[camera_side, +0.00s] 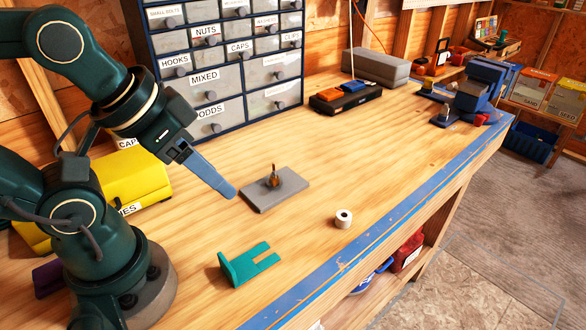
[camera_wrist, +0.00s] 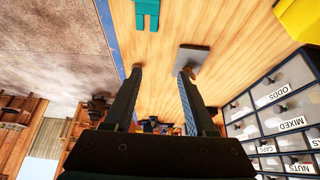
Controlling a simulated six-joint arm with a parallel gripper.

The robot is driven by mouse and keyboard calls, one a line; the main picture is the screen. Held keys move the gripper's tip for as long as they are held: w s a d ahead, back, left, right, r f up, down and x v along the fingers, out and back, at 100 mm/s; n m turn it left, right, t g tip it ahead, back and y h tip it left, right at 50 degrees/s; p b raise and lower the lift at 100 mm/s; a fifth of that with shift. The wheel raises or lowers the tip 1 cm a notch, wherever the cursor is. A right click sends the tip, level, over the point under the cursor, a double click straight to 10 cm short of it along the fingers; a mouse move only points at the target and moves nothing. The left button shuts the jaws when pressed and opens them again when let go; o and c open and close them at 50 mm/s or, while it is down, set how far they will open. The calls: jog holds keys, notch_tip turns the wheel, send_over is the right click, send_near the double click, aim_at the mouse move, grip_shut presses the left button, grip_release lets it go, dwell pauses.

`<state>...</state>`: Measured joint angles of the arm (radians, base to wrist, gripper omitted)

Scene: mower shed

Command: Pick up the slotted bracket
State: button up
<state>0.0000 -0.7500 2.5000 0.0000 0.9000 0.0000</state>
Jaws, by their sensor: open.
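The slotted bracket (camera_side: 247,263) is teal, with an upright plate at its left end and a flat foot split by an open slot. It stands on the bench near the front, right of my arm's base. It also shows at the top of the wrist view (camera_wrist: 147,12), partly cut off by the frame edge. My gripper (camera_side: 232,194) is above the bench, behind the bracket and apart from it. In the wrist view its two fingers (camera_wrist: 161,72) are spread with nothing between them.
A grey plate (camera_side: 260,201) with a small upright fitting (camera_side: 273,178) lies just right of my fingertips. A white ring (camera_side: 343,218) sits right of the bracket. A drawer cabinet (camera_side: 215,62) stands behind, yellow bins (camera_side: 135,178) at left. Bench between bracket and blue edge (camera_side: 330,275) is clear.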

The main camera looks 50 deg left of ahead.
jog(key=shift+c, duration=0.9)
jog(key=m+g+y, duration=0.2)
jog(key=m+g, duration=0.2)
jog(key=m, duration=0.9)
send_over(226, 262)
jog(key=w+a, duration=0.1)
jog(key=w, duration=0.1)
jog(key=s+d+x, duration=0.1)
jog(key=x, duration=0.4)
jog(key=f+m, duration=0.1)
jog(key=d+f+m+g+y, duration=0.1)
jog(key=f+m, duration=0.1)
jog(key=s+d+f+m+y, duration=0.1)
jog(key=shift+s+d+f+m, duration=0.1)
jog(key=shift+d+f+m, duration=0.1)
jog(key=shift+f+m, duration=0.2)
jog(key=shift+s+d+f+m+g+y, duration=0.1)
jog(key=shift+s+f+m+g+y, duration=0.2)
jog(key=shift+f, duration=0.1)
jog(key=shift+x, duration=2.35)
